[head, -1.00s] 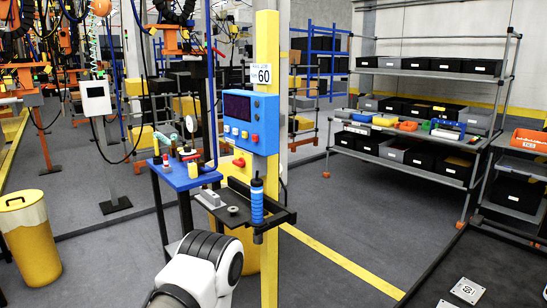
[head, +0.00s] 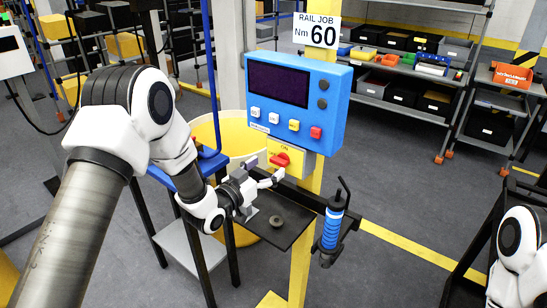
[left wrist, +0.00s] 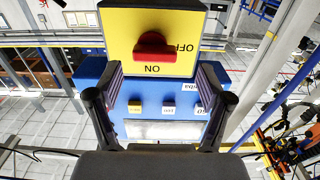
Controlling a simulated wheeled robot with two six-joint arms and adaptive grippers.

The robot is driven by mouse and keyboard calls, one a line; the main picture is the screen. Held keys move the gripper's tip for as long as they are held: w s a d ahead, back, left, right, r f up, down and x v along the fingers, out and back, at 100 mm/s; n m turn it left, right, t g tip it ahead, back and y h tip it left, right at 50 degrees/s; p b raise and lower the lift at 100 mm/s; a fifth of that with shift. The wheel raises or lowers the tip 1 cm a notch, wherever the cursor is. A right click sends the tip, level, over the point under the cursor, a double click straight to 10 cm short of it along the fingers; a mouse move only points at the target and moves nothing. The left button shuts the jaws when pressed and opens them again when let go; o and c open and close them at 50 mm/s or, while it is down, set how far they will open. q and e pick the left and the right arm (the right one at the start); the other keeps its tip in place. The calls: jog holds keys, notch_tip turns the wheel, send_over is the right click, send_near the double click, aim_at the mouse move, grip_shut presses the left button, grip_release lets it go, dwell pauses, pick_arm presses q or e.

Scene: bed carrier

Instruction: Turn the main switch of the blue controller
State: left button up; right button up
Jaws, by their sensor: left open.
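The blue controller (head: 328,98) is mounted on a yellow post, with a dark screen and a row of coloured buttons. Below its buttons is a yellow switch plate (head: 298,151) marked ON, with the red main switch (head: 281,160). In the left wrist view the red switch (left wrist: 155,47) sits on the yellow plate (left wrist: 120,25), which appears upside down with ON and OFF lettering. My left gripper (head: 274,178) is open just below and in front of the switch. Its fingers (left wrist: 160,78) are spread and empty, with the switch beyond their tips. My right gripper is out of view.
A black shelf (head: 278,236) with a small round part juts out below the gripper. A blue-handled tool (head: 332,228) stands at its right. A yellow bin (head: 238,135) is behind the gripper. Part of my right arm shows at the lower right.

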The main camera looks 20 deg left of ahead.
aim_at(276, 162)
pick_arm(q)
jog(key=x, duration=0.3)
jog(key=shift+d+r+p, duration=0.1)
jog(key=shift+d+p, duration=0.2)
jog(key=shift+p, duration=0.05)
jog(key=shift+w+d, duration=0.15)
jog(key=shift+d, duration=0.1)
jog(key=shift+a, duration=0.25)
jog(key=shift+c, duration=1)
jog(key=c, duration=1)
jog(key=shift+o, duration=0.2)
